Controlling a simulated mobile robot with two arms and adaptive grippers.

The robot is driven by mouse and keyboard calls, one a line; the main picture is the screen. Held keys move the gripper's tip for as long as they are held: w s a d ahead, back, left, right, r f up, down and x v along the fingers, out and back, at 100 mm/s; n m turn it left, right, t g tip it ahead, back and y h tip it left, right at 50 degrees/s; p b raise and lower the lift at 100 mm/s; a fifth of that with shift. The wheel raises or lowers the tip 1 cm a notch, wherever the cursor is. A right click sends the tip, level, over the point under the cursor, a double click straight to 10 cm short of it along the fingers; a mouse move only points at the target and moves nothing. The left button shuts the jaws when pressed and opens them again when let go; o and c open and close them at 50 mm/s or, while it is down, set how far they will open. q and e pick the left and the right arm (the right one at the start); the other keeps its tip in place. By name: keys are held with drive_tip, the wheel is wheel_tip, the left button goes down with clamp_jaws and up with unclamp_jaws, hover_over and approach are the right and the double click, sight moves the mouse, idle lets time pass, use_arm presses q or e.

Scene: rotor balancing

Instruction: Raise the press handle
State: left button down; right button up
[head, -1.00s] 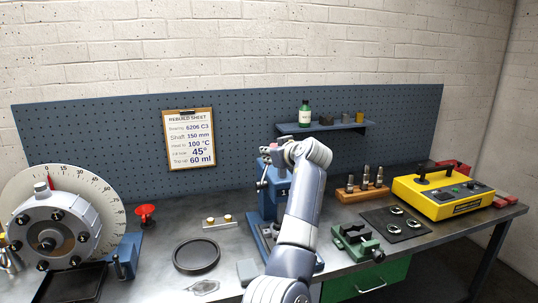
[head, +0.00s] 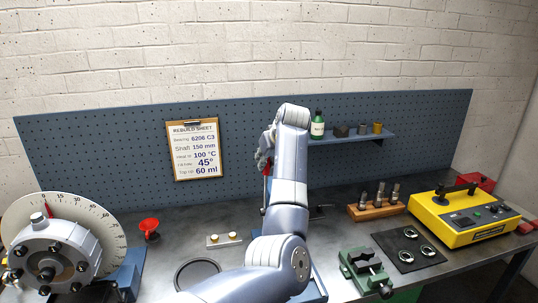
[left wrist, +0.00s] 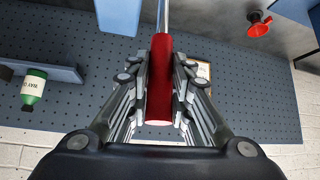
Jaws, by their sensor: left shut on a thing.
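The press handle's red grip (left wrist: 160,85) lies lengthwise between the fingers of my left gripper (left wrist: 160,95) in the left wrist view. The fingers are shut on it from both sides, and its metal rod (left wrist: 163,15) runs out past the top of the picture. In the head view, my left gripper (head: 265,157) is raised in front of the pegboard, with a bit of the red grip (head: 267,169) showing below it. My arm hides most of the blue press, and a blue part of it (left wrist: 118,14) shows in the left wrist view. My right gripper is not in view.
A shelf (head: 350,138) with a green bottle (head: 317,124) is close to the right of my left wrist. A green vise (head: 362,268), a dark mat (head: 390,256) and a yellow control box (head: 462,215) stand to the right. A red funnel (head: 149,226) stands left.

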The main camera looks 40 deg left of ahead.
use_arm(q)
drive_tip(key=c, duration=1.7)
unclamp_jaws()
drive_tip(key=shift+a, duration=0.1)
drive_tip(key=shift+o, duration=1.3)
drive_tip(key=shift+w+a+f, duration=0.15)
drive_tip(key=shift+w, duration=0.05)
drive_tip(key=shift+s+r, duration=0.1)
drive_tip(key=shift+r, duration=0.1)
drive_tip(key=v, duration=1.1)
drive_tip(key=shift+d+r, duration=0.15)
drive_tip(key=shift+d, duration=0.15)
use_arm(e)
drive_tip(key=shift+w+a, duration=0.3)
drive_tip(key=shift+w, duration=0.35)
